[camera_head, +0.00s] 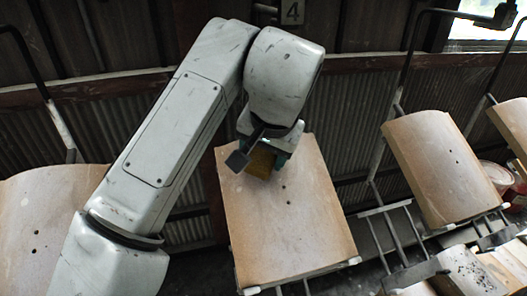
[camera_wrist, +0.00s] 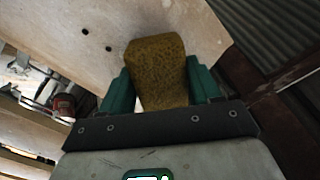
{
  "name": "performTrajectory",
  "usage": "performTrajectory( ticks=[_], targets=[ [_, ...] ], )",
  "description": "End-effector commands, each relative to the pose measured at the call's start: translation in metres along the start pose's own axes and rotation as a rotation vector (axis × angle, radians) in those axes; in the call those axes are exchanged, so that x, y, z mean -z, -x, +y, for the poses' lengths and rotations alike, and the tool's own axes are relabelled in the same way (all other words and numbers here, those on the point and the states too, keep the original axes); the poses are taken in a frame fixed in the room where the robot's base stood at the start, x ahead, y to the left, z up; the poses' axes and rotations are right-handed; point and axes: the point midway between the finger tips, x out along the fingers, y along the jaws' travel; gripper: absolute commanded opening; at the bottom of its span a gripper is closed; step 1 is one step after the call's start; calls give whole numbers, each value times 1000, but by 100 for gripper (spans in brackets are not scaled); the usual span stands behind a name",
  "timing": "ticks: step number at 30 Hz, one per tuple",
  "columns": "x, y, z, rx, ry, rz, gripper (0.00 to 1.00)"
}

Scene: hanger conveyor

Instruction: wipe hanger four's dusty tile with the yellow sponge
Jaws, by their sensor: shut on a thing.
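The yellow sponge (camera_head: 261,163) is held in my gripper (camera_head: 264,152), over the upper part of hanger four's tile (camera_head: 300,227). In the wrist view the sponge (camera_wrist: 159,68) sits between the two green fingers of my gripper (camera_wrist: 162,88), with its far end over the tile face (camera_wrist: 80,25). I cannot tell if the sponge touches the tile. The tile is tan and dusty, with small dark holes, tilted on its hanger. My arm hides its upper edge. The number 4 sign (camera_head: 292,12) is above it on the wall.
Other tiles hang at the left (camera_head: 45,225) and right (camera_head: 438,165), on dark hanger rods. A metal rack (camera_head: 392,235) stands between the middle and right tiles. A red can (camera_head: 516,190) is at the far right. A corrugated wall runs behind.

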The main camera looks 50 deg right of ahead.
Motion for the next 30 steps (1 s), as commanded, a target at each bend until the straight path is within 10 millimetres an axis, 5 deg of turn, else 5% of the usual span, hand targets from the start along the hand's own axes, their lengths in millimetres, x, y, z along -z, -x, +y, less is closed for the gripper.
performTrajectory(
  ticks=[30],
  targets=[
    [0, -19, 0, -1, 0, 0, 38]
  ],
)
